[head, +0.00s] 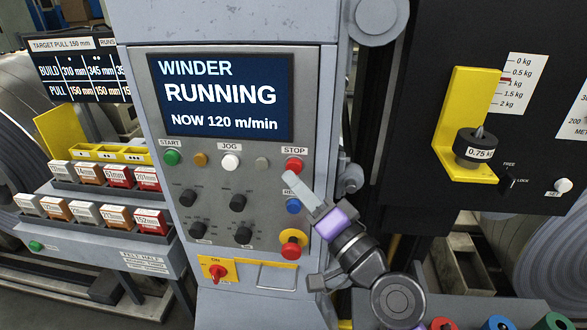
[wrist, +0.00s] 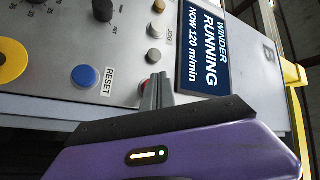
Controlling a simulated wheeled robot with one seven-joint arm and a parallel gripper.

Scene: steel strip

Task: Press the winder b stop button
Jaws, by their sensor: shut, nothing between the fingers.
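The red STOP button (head: 293,165) sits at the upper right of the winder's control panel, under its STOP label. The screen (head: 222,97) reads "WINDER RUNNING NOW 120 m/min". My gripper (head: 288,178) is shut and empty, its fingertips just below the STOP button in the head view. In the wrist view the shut fingers (wrist: 158,82) partly cover the red button (wrist: 143,86); I cannot tell whether they touch it. A letter B (wrist: 268,53) shows on the housing beside the screen.
A blue RESET button (head: 293,206) and a red emergency knob on yellow (head: 291,245) lie below STOP. The white JOG button (head: 231,162) and green START button (head: 171,157) are to the left. A yellow weight bracket (head: 467,120) stands to the right.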

